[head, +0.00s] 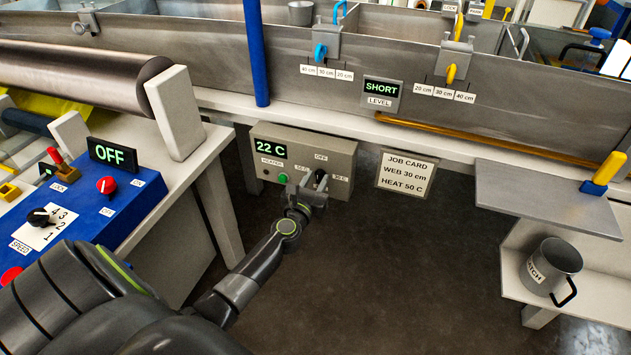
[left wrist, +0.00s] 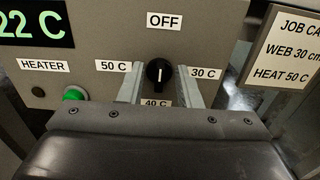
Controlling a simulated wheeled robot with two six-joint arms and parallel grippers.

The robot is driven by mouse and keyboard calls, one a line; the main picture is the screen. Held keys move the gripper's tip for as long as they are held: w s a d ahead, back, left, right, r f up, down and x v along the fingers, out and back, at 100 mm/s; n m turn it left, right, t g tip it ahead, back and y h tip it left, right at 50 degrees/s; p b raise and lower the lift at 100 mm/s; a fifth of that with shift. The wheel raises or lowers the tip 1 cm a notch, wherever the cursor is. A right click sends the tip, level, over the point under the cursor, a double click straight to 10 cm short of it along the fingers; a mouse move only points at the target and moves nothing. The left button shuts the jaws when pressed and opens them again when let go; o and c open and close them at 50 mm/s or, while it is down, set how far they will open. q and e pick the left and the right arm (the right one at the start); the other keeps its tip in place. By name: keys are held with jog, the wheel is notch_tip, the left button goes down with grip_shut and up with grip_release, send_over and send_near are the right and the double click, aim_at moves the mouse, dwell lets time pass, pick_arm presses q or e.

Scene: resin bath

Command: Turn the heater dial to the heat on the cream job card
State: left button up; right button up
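The heater box (head: 262,133) hangs under the steel bath and its display reads 22 C. Its black dial (left wrist: 155,84) has a white mark that stands upright, in line with OFF above it. The labels around it are OFF at the top, 50 C left, 30 C right and 40 C below. The cream job card (head: 404,176), right of the box, reads WEB 30 cm, HEAT 50 C; part of it shows in the left wrist view (left wrist: 290,50). My left gripper (left wrist: 160,92) is open, one finger on each side of the dial, apparently not touching it. My right gripper is not in view.
A green button (left wrist: 75,93) sits left of the dial. A blue control panel (head: 95,210) stands at the left. A grey shelf (head: 540,198) and a labelled jug (head: 545,268) are at the right. The floor between is clear.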

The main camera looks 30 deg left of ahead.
pick_arm(q)
jog(key=shift+c, duration=0.4)
grip_shut()
